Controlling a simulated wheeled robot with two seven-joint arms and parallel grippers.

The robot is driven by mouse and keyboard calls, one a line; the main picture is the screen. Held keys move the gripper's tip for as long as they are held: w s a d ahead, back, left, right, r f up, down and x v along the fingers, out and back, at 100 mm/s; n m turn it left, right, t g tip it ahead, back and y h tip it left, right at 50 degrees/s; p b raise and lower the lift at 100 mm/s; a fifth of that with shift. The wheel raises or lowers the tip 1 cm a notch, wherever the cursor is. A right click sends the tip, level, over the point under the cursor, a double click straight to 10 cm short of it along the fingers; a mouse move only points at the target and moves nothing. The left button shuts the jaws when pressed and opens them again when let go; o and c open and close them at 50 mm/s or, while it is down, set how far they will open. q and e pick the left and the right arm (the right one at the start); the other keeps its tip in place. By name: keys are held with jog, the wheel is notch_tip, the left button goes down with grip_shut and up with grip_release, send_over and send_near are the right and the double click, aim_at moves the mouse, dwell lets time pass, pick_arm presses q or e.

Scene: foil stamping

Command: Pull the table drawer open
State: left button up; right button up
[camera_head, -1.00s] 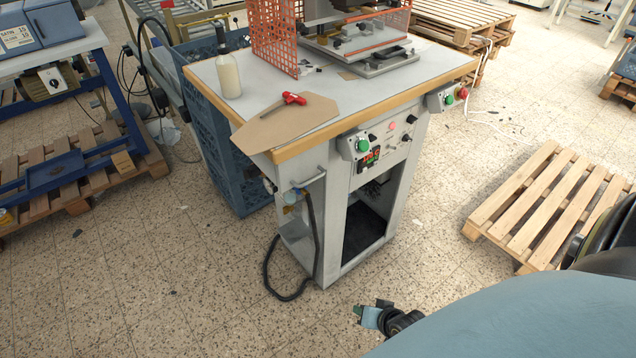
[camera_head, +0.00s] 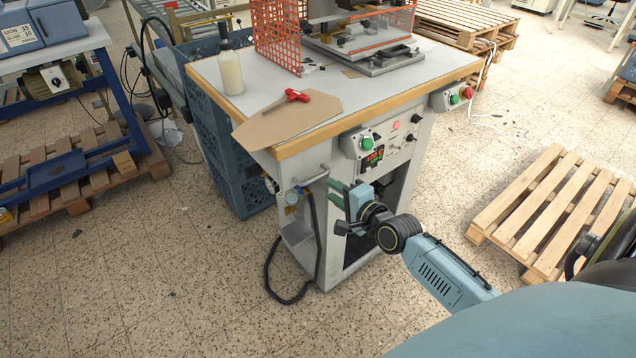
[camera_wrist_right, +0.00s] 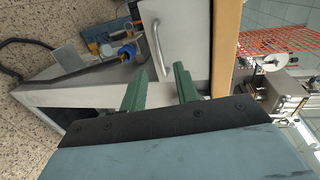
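The drawer has a grey front panel (camera_wrist_right: 188,32) just under the wooden table edge in the right wrist view. It looks closed. Its bent metal bar handle (camera_wrist_right: 157,48) lies ahead of my right gripper (camera_wrist_right: 160,70), roughly in line with the gap between the fingers. The two green fingers are apart, and nothing is held. In the head view the handle (camera_head: 314,177) is below the table's near left corner, and my right gripper (camera_head: 335,191) is just right of and below it. I cannot tell any contact. My left gripper is not in view.
The table top (camera_head: 330,85) carries a bottle (camera_head: 230,72), a red-handled tool (camera_head: 297,95), brown board (camera_head: 280,120) and a press with orange guards (camera_head: 275,35). A control box (camera_head: 362,142) and a hanging black cable (camera_head: 268,265) are near the handle. A pallet (camera_head: 550,205) lies right.

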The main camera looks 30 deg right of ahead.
aim_at(315, 179)
jog(key=b+x, duration=0.1)
jog(key=x, duration=0.5)
jog(key=shift+s, duration=0.1)
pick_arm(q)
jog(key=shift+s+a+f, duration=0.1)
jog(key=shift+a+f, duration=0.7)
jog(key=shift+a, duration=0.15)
pick_arm(e)
jog(key=shift+w+a+f, duration=0.1)
jog(key=shift+w+f, duration=0.05)
jog(key=shift+w, duration=0.5)
grip_shut()
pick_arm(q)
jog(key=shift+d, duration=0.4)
